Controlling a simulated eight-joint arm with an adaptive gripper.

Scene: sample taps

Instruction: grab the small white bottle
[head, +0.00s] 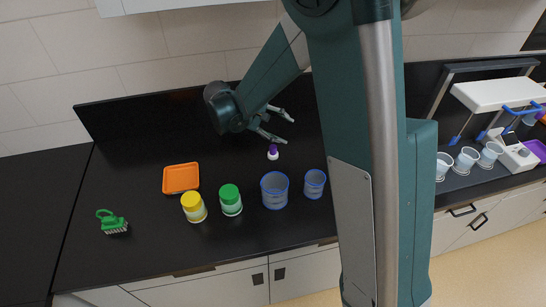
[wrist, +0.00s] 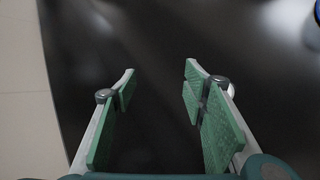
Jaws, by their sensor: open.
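The small white bottle (head: 272,155) with a purple cap stands upright on the black counter in the head view. My gripper (head: 289,130) is above and behind it, open, with its fingers pointing right and nothing between them. In the wrist view my gripper (wrist: 160,78) shows two spread fingers with green pads over bare dark counter. The bottle does not show in the wrist view.
Cups and a white device (head: 497,94) are at right. A backsplash rises behind the counter.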

